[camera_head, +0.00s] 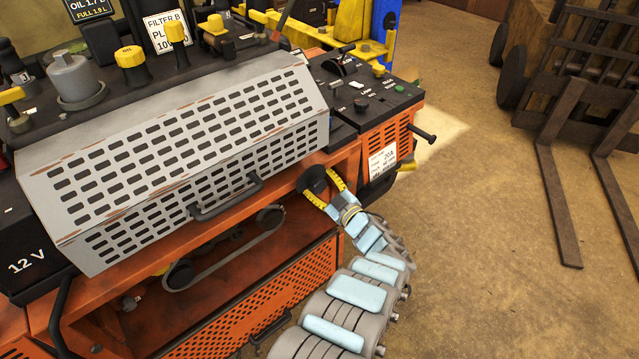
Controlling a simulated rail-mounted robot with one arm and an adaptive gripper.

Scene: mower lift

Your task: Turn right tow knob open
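A dark round knob (313,177), which looks like the right tow knob, sits on the orange frame below the right end of the grey perforated cover. My gripper (318,181) reaches up to it from the lower right. Its two yellow-and-black fingers are spread apart, one at the knob's lower left and one at its upper right. The fingertips are at the knob's edge; I cannot tell whether they touch it. The fingers partly hide the knob, and its turned position cannot be read.
The grey perforated cover (190,150) with a dark handle (228,198) is left of my gripper. An orange control box (385,145) with a protruding black lever (425,134) stands to the upper right. Open floor (490,270) lies right, before dark forks (560,200).

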